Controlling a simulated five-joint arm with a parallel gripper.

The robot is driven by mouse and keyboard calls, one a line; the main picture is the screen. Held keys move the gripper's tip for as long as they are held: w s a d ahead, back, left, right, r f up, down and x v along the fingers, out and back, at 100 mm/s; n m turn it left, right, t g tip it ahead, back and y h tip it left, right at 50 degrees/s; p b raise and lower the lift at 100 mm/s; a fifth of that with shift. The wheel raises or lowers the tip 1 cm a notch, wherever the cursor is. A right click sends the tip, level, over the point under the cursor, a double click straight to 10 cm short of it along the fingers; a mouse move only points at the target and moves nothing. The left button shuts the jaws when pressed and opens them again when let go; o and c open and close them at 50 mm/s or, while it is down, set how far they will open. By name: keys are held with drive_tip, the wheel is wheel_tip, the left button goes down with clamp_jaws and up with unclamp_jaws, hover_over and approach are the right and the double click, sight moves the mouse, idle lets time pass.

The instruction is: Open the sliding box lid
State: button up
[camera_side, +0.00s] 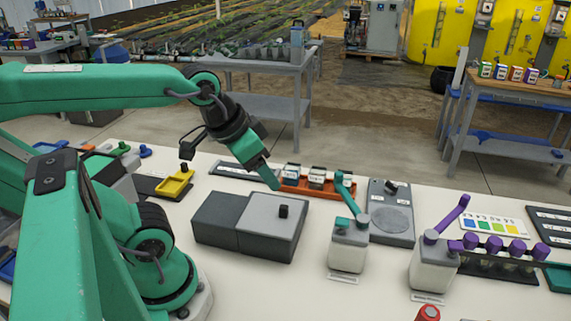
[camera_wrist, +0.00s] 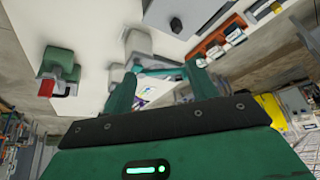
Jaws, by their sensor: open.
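The sliding box (camera_side: 218,222) is a dark grey block on the white bench in the side view. A lighter grey lid (camera_side: 262,218) with a small black knob (camera_side: 283,211) forms its right part. The lid (camera_wrist: 190,10) and its knob (camera_wrist: 176,24) also show at the top edge of the wrist view. My gripper (camera_side: 271,184) points down above the bench, appearing behind the box and apart from the knob. In the wrist view my gripper (camera_wrist: 160,76) has its two green fingers spread, with no object held between them.
An orange tray (camera_side: 310,190) with small cartons lies behind the box. A white bottle with a teal lever (camera_side: 348,245) and a grey scale (camera_side: 391,212) stand to its right. A yellow tray (camera_side: 175,184) is at left. Bench in front of the box is clear.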

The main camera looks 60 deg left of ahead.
drive_tip(key=shift+w+a+f, duration=0.1)
drive_tip(key=shift+w, duration=0.1)
drive_tip(key=shift+c, duration=1.4)
drive_tip(key=m+g, duration=0.5)
drive_tip(key=m, duration=0.4)
hover_over(283, 206)
drive_tip(key=shift+f, duration=2.95)
drive_tip(key=shift+f, duration=0.1)
drive_tip(key=shift+f, duration=3.85)
clamp_jaws()
